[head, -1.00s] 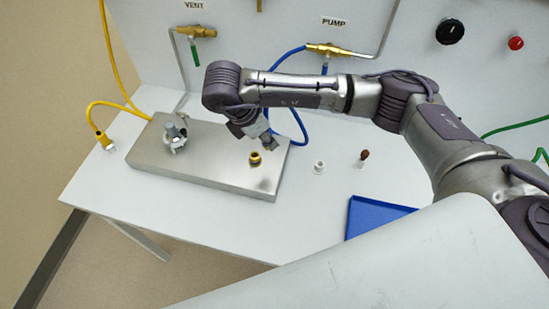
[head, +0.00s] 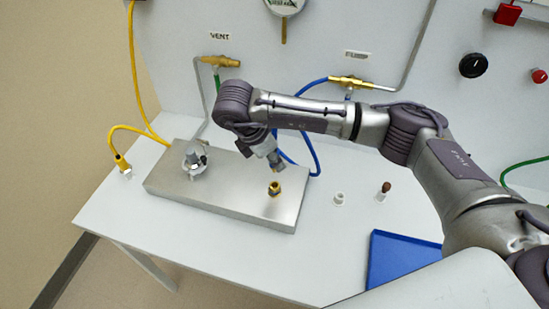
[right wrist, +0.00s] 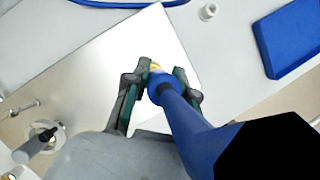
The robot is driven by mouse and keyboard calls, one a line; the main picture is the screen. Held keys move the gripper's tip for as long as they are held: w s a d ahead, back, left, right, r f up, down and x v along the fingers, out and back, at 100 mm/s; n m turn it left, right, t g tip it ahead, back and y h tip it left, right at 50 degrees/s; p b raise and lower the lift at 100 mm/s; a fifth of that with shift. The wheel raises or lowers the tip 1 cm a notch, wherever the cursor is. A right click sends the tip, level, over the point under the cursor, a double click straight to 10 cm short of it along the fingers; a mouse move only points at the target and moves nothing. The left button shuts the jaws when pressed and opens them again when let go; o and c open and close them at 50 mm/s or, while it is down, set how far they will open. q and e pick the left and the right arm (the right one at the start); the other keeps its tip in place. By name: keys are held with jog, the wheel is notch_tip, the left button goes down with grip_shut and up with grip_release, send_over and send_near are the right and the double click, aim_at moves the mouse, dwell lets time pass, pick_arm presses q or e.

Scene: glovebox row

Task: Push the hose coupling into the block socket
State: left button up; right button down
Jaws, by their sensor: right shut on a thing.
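The metal block (head: 228,195) lies on the white table. Its brass socket (head: 274,188) stands upright near the block's right end. My right gripper (head: 276,160) is above the socket in the head view, apart from it in the picture. In the right wrist view my right gripper (right wrist: 158,84) is shut on the blue hose coupling (right wrist: 163,84), with blue hose (right wrist: 192,128) running back toward the lower right. A brass ring (right wrist: 155,66) shows just past the coupling; I cannot tell whether it is the socket or the coupling's tip. My left gripper is not in view.
A grey clamp-like fitting (head: 195,160) stands on the block's left part. A yellow hose end (head: 122,164) is left of the block. A white cap (head: 339,198), a brown-topped plug (head: 384,190) and a blue tray (head: 400,258) are to the right. A panel with valves stands behind.

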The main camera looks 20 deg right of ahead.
aim_at(274, 171)
notch_tip(274, 171, down, 4)
jog(key=b, duration=0.3)
jog(key=shift+f+b, duration=0.4)
jog(key=shift+f, duration=0.05)
jog(key=shift+f, duration=0.1)
dwell(0.8)
jog(key=shift+b, duration=0.75)
dwell(0.5)
jog(key=shift+f, duration=0.1)
jog(key=shift+f+b, duration=0.35)
jog(key=shift+b, duration=0.15)
